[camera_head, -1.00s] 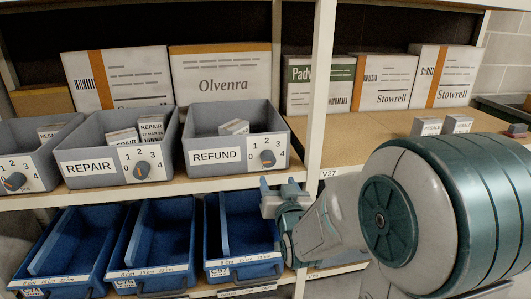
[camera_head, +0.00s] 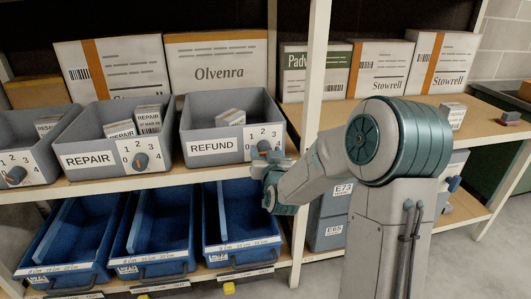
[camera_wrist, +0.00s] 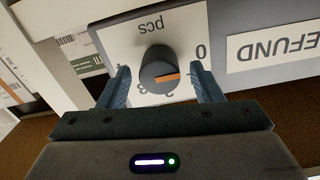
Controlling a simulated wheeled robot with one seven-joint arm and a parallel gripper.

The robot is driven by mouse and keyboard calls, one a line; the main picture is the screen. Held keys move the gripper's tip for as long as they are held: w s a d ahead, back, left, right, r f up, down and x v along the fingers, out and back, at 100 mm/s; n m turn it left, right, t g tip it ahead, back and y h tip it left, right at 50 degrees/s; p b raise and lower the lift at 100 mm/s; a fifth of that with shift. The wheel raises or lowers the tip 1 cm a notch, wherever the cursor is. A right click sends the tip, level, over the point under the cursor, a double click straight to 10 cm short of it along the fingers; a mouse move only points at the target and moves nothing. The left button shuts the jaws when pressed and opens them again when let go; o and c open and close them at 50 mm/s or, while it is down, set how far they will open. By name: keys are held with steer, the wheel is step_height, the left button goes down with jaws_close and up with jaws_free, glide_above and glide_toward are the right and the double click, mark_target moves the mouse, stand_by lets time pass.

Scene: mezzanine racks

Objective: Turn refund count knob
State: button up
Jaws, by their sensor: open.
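The refund count knob (camera_wrist: 158,68) is dark grey with an orange pointer mark, on a white dial plate marked 0 to 4 and "pcs". The wrist view shows it upside down, with the orange mark at its lower right there. My gripper (camera_wrist: 163,84) is open, one blue finger on each side of the knob; I cannot tell whether either touches it.
Blue bins (camera_head: 160,239) sit below. Large boxes (camera_head: 215,66) stand behind. A white rack post (camera_head: 312,75) rises just right of the REFUND bin, close to my arm.

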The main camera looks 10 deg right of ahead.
steer(key=shift+w, duration=0.15)
steer(key=shift+c, duration=0.3)
steer(key=c, duration=0.9)
steer(key=shift+f+m+b, duration=0.1)
steer(key=shift+m+b, duration=0.3)
steer(key=m+b, duration=0.5)
steer(key=m, duration=0.2)
steer(key=shift+m, duration=0.6)
